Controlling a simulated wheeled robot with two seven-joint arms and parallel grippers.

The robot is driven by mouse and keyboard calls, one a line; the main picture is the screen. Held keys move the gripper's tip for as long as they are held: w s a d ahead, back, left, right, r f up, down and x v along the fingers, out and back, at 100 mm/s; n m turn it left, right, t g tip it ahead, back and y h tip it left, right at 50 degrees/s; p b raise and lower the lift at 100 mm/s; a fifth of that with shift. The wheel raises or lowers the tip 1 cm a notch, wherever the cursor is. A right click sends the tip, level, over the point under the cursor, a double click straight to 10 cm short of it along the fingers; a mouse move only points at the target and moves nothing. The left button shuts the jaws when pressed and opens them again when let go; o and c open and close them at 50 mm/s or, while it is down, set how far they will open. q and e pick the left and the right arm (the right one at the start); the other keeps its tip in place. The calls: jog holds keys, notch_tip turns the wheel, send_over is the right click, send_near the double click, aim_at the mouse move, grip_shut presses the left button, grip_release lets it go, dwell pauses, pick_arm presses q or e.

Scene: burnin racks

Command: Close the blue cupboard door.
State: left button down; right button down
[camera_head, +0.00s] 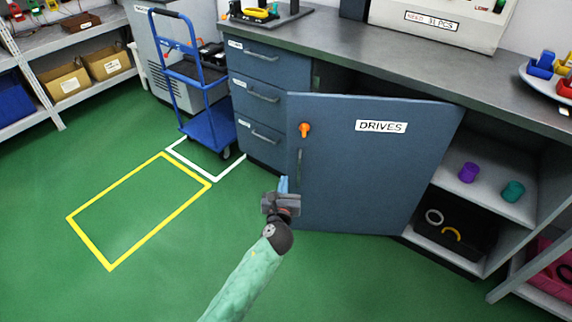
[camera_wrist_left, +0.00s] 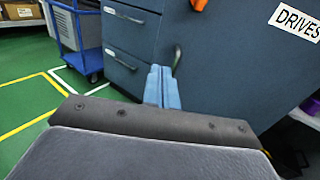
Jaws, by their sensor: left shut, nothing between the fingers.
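The blue cupboard door (camera_head: 360,165) stands partly open, its free edge on the left swung out from the bench, with a DRIVES label, an orange knob (camera_head: 304,130) and a vertical handle (camera_head: 298,165). The door also fills the right of the left wrist view (camera_wrist_left: 235,70). My left gripper (camera_head: 283,184) is shut and empty, with light blue fingers near the door's lower left edge, below the handle. In the left wrist view the fingertips (camera_wrist_left: 162,82) appear just beside the handle (camera_wrist_left: 177,58). I cannot tell whether they touch the door. My right gripper is not in view.
Drawers (camera_head: 265,100) are left of the door. Open shelves (camera_head: 490,190) to its right hold a purple cylinder (camera_head: 468,172), a teal cylinder (camera_head: 513,191) and rings. A blue trolley (camera_head: 208,130) stands at the left. The green floor around the yellow outline (camera_head: 120,260) is clear.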

aim_at(288, 147)
pick_arm(q)
jog(key=w, duration=0.9)
jog(key=w+d, duration=0.1)
jog(key=w, duration=0.4)
jog(key=shift+d+b, duration=0.1)
jog(key=shift+b, duration=0.2)
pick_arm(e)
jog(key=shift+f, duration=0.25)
